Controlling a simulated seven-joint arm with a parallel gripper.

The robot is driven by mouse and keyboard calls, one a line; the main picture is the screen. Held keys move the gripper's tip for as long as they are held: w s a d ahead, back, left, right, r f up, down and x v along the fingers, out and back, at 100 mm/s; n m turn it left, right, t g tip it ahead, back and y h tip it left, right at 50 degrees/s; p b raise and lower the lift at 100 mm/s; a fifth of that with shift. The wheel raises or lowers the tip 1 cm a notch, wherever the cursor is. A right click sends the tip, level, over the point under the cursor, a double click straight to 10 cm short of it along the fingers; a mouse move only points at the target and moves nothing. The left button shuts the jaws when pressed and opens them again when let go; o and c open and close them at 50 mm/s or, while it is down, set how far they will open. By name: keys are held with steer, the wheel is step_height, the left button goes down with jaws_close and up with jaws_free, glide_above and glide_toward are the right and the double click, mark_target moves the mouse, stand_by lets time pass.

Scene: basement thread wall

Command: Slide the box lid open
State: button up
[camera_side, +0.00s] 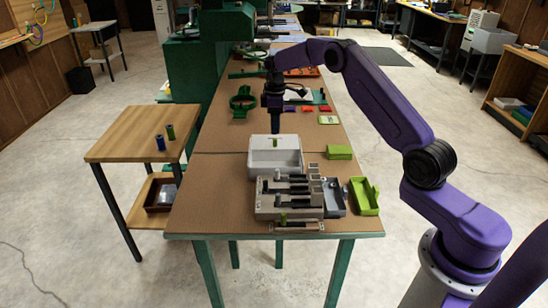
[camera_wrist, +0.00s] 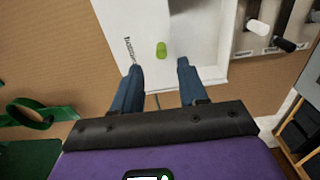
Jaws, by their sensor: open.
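A white box (camera_side: 262,160) stands on the brown table, below and a little nearer the side camera than my gripper. Its pale top, the lid (camera_wrist: 198,20), carries a small green knob (camera_wrist: 161,49), which also shows in the side view (camera_side: 275,142). My gripper (camera_wrist: 159,66) is open and empty, with its two blue fingers apart. In the wrist view the knob lies between and just beyond the fingertips, apart from both. In the side view my gripper (camera_side: 274,131) points down at the far side of the box.
A grey fixture (camera_side: 265,208) with black-handled parts stands at the table's near end, close to the box. Green blocks (camera_side: 339,152) and a green open tray (camera_side: 364,196) lie to the right. A green ring-shaped stand (camera_side: 243,101) is behind left. Bare tabletop (camera_side: 212,185) lies left of the box.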

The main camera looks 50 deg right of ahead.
mark_target(275, 139)
steer(key=shift+r, duration=2)
steer(key=s+a+r+n, duration=0.1)
steer(key=s+a+r, duration=0.3)
steer(key=s+a, duration=0.6)
steer(key=s+a+r+n, duration=0.1)
steer(key=s+a+r, duration=0.3)
steer(key=s+a, duration=0.6)
steer(key=s+d+f+n, duration=0.1)
steer(key=s+f, duration=0.1)
steer(key=s, duration=2.5)
steer(key=shift+d+n, duration=0.3)
